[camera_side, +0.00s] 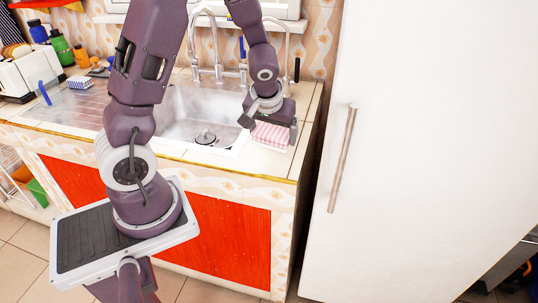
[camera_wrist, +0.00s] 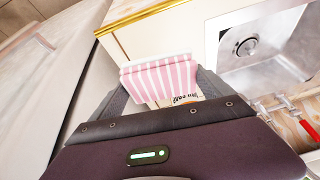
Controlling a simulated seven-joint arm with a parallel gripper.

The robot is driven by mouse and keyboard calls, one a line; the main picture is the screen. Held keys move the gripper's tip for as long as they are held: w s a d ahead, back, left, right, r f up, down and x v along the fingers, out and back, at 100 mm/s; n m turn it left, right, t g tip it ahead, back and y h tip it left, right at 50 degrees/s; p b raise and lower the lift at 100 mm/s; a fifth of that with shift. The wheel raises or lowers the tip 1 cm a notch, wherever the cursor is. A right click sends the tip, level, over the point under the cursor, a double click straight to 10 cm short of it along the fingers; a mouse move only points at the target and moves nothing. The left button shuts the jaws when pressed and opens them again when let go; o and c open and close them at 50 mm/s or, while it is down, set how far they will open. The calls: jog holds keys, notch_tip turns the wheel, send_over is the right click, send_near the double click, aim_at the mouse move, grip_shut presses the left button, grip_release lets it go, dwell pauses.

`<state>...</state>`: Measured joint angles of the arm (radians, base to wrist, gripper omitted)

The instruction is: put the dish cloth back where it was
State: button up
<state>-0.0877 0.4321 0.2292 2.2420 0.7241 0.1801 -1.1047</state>
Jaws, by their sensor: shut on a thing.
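A pink and white striped dish cloth (camera_side: 271,137) is in my gripper (camera_side: 269,126), at the right end of the counter, to the right of the sink. In the wrist view the folded cloth (camera_wrist: 160,79) spans the space between the two fingers of my gripper (camera_wrist: 160,92), which are shut on it. I cannot tell whether the cloth touches the counter. A blue and white checked cloth (camera_side: 80,83) lies on the drainboard at the left.
The metal sink (camera_side: 182,122) with its drain is left of my gripper, with taps (camera_side: 217,70) behind. A tall white fridge (camera_side: 430,150) stands close on the right. A printed item (camera_wrist: 186,99) shows partly below the cloth in the wrist view.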

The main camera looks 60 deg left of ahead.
jog(key=shift+w+a+r+n, duration=0.1)
jog(key=shift+a+r+n, duration=0.2)
jog(key=shift+a, duration=0.3)
jog(key=shift+a+r+n, duration=0.25)
jog(key=shift+a+n, duration=0.05)
jog(key=shift+a, duration=0.3)
jog(key=shift+a+f, duration=0.15)
jog(key=shift+f, duration=0.2)
notch_tip(320, 180, down, 7)
jog(key=shift+f, duration=0.1)
jog(key=o, duration=1.1)
jog(key=shift+c, duration=0.2)
